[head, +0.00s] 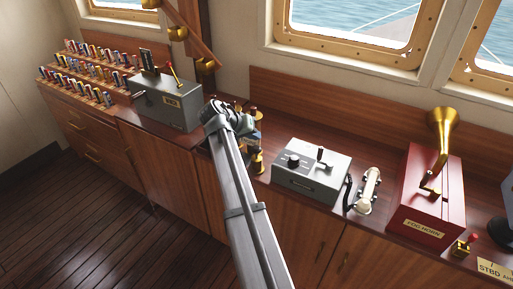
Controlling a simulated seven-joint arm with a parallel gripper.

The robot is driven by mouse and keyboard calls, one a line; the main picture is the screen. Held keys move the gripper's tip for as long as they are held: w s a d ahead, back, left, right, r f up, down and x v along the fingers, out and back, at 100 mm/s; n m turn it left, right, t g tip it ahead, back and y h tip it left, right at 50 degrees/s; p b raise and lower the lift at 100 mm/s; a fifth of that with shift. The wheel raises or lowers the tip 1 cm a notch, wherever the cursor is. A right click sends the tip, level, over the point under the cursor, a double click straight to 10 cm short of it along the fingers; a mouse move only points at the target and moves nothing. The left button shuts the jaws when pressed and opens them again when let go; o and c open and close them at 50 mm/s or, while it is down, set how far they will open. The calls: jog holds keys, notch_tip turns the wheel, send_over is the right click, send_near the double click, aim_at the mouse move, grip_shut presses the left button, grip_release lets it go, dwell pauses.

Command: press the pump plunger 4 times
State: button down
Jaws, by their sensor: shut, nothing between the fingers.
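A red box labelled FOG HORN (425,195) with a brass horn stands on the right of the counter. A small brass block with a red knob (463,246) stands at its front right. I cannot tell for certain which part is the pump plunger. My arm reaches up from the bottom middle over the counter. My gripper (250,132) is at its far end, left of the grey control box and well away from the fog horn. It is shut and empty; its fingertips are small and partly hidden by my arm.
A grey control box (311,170) and a white handset (370,190) stand between my arm and the fog horn. Brass fittings (257,162) are close by my gripper. A grey lever box (165,101) and a flag rack (90,72) are left. A dark round object (504,229) stands at the right edge.

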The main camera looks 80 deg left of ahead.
aim_at(255, 147)
jog(key=shift+f, duration=0.85)
dwell(1.6)
jog(key=shift+f, duration=0.4)
jog(key=shift+f, duration=1.55)
dwell(1.8)
jog(key=shift+r, duration=0.1)
dwell(0.4)
jog(key=shift+r, duration=1.9)
